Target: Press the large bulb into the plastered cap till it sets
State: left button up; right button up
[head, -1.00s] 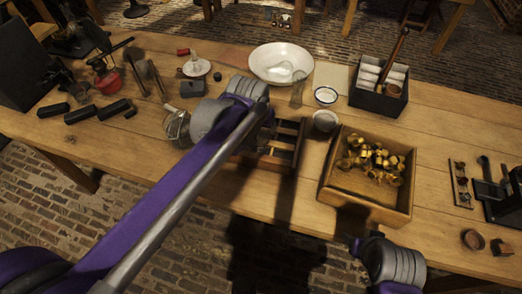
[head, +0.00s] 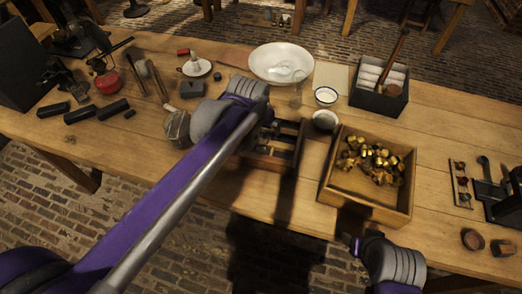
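My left gripper (head: 177,127) is low over the table, left of centre, at the end of my bent purple arm. A rounded, partly see-through shape shows at its fingers; I cannot tell whether it is a glass bulb in the grip. A clear glass bulb shape (head: 286,74) lies in the white basin (head: 256,62) at the back. Several brass caps (head: 372,160) lie loose in the wooden tray (head: 360,207). I cannot make out a plastered cap. A wooden rack (head: 285,157) is partly hidden behind my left arm. My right gripper (head: 355,246) is at the table's front edge, its fingers unclear.
Small bowls (head: 326,96) and a clear glass (head: 296,97) stand mid-table. A black box (head: 379,92) with white rolls stands behind the tray.

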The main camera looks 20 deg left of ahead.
pick_arm(q)
jog(key=p+v, duration=0.1)
jog(key=v, duration=1)
jog(key=s+a+f+p, duration=0.2)
jog(key=s+f, duration=0.4)
jog(key=s, duration=0.2)
jog(key=s+a+f+p, duration=0.2)
jog(key=s+f, duration=0.4)
jog(key=s, duration=0.2)
jog(key=shift+a+t, duration=0.3)
dwell(0.4)
